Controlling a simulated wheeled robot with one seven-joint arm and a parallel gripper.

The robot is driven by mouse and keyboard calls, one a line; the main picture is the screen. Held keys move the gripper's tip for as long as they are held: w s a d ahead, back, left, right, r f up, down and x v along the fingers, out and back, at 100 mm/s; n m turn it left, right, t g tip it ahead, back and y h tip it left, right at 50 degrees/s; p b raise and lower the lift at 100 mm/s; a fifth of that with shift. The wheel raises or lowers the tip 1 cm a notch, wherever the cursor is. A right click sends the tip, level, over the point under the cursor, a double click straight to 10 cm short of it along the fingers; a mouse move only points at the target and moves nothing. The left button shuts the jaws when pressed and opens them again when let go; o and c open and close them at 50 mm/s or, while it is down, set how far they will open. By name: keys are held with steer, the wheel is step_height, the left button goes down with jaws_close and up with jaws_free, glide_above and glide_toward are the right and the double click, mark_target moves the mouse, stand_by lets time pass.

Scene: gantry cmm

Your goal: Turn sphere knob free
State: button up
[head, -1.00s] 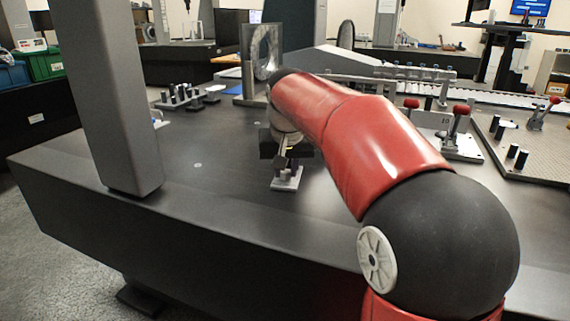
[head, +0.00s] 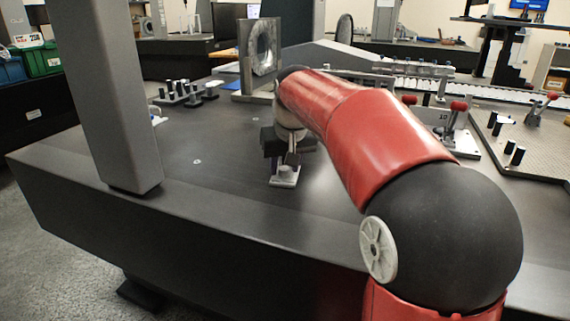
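A small light-grey block-like base (head: 285,177) with a short post stands on the dark table, right below my gripper. My gripper (head: 290,156) points down over it, with a finger close to the post. From this angle I cannot tell whether the fingers touch it or how far apart they are. No sphere knob can be made out; it may be hidden by the gripper, or too small to see.
A grey column (head: 122,100) rises at the table's front left. A metal plate with a round opening (head: 262,48) stands behind my arm. Fixtures with red-knobbed clamps (head: 459,106) and a perforated plate (head: 520,135) are on the right. The table left of my gripper is mostly clear.

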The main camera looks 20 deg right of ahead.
steer(key=shift+o, duration=0.7)
steer(key=p+v, duration=0.1)
steer(key=v, duration=0.6)
steer(key=shift+r, duration=0.35)
steer(key=shift+s, duration=0.2)
